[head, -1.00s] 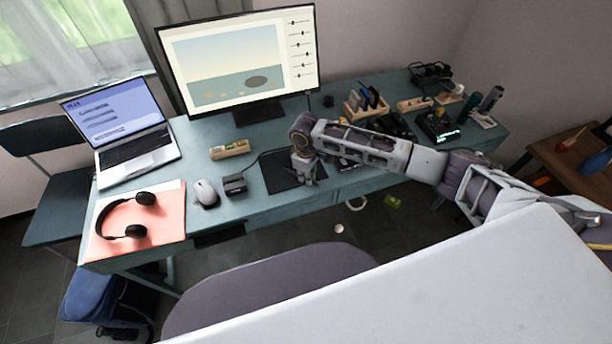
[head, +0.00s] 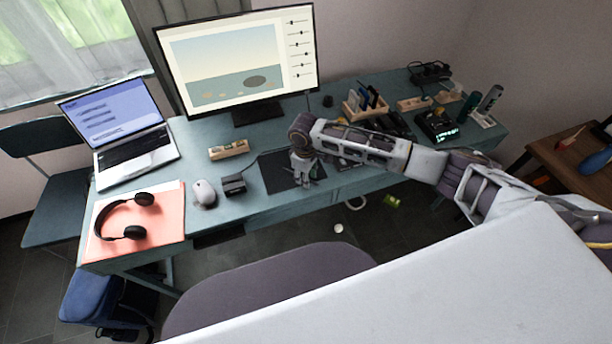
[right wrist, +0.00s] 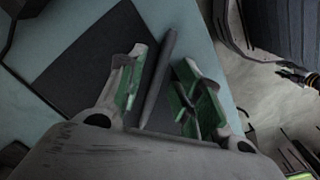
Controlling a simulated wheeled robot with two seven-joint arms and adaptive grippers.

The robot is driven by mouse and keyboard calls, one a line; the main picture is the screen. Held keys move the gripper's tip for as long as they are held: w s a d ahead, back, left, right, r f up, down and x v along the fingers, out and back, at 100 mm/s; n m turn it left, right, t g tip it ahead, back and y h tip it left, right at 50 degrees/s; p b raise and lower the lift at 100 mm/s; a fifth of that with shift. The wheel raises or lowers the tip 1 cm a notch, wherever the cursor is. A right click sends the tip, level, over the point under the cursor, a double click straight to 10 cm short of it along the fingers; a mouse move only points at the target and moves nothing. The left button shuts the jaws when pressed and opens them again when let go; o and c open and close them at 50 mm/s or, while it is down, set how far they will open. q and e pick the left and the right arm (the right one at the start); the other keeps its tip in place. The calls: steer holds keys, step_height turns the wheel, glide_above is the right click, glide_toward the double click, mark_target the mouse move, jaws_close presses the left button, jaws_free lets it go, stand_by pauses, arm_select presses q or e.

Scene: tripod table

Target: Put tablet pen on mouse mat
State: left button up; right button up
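A dark flat square (head: 274,176), which looks like the mouse mat, lies on the teal desk in front of the monitor. It also shows in the right wrist view (right wrist: 82,62). My right gripper (head: 304,182) points down over its right part. In the right wrist view its two fingers (right wrist: 160,66) are spread, with a slim dark grey pen (right wrist: 158,82) between them. I see gaps on both sides of the pen. The pen overlaps the square's edge in that view; whether it touches the surface is unclear. My left gripper is not in view.
A small black box (head: 233,185), a white mouse (head: 204,192) and a wooden holder (head: 229,149) are left of the square. Headphones (head: 124,232) lie on a pink sheet (head: 170,222). A laptop (head: 136,151) and monitor (head: 238,60) stand behind. Organisers fill the right side.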

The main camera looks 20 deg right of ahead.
step_height(320, 180, up, 12)
steer(key=shift+a, duration=0.15)
stand_by(0.5)
steer(key=shift+s, duration=0.1)
steer(key=shift+f, duration=0.1)
